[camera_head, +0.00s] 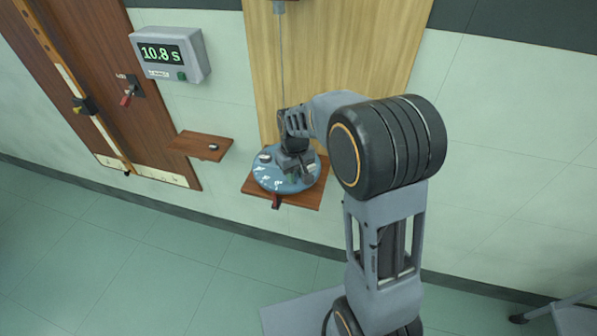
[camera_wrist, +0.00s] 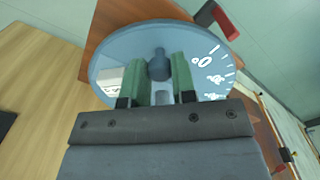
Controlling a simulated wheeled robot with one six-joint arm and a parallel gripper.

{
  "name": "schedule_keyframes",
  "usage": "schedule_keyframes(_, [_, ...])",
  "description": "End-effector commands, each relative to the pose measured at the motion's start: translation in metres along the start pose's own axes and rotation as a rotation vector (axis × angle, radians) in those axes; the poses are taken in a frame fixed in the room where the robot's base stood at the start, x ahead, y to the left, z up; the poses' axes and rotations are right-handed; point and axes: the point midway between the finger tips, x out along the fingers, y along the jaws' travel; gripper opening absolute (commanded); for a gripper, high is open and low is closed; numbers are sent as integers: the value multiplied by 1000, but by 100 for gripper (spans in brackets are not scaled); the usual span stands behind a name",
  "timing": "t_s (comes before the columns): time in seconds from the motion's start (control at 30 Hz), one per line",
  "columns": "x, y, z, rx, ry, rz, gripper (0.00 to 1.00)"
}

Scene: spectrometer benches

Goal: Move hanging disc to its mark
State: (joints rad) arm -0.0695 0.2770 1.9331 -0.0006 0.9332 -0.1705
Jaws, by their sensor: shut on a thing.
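The hanging disc (camera_head: 268,180) is blue-grey with white markings on its rim. In the head view it lies level over a small wooden shelf, below a thin rod on a pale wooden board. In the wrist view the disc (camera_wrist: 115,52) fills the upper middle, with white figures at its right. My gripper (camera_head: 292,172) is over the disc. Its green fingers (camera_wrist: 162,75) are closed around a dark peg (camera_wrist: 159,62) at the disc's middle. A red pointer (camera_head: 276,201) is at the shelf's front edge and also shows in the wrist view (camera_wrist: 228,22). I cannot tell which figure it lines up with.
A timer (camera_head: 168,54) reading 10.8 s hangs on the wall at the left. A small wooden shelf (camera_head: 200,145) with a small object stands out below it. A dark wooden panel (camera_head: 120,120) with a ruler is further left. The floor in front is clear.

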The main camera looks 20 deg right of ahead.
Motion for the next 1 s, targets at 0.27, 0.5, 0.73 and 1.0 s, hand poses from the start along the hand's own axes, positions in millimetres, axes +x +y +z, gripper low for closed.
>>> schedule_keyframes(0.27, [-1,0,-1,1,4,0,40])
schedule_keyframes(0.5, [0,1,0,3,2,0,50])
schedule_keyframes(0.73, [-9,1,-1,3,5,0,50])
schedule_keyframes(1.0, [-58,1,-1,3,9,1,50])
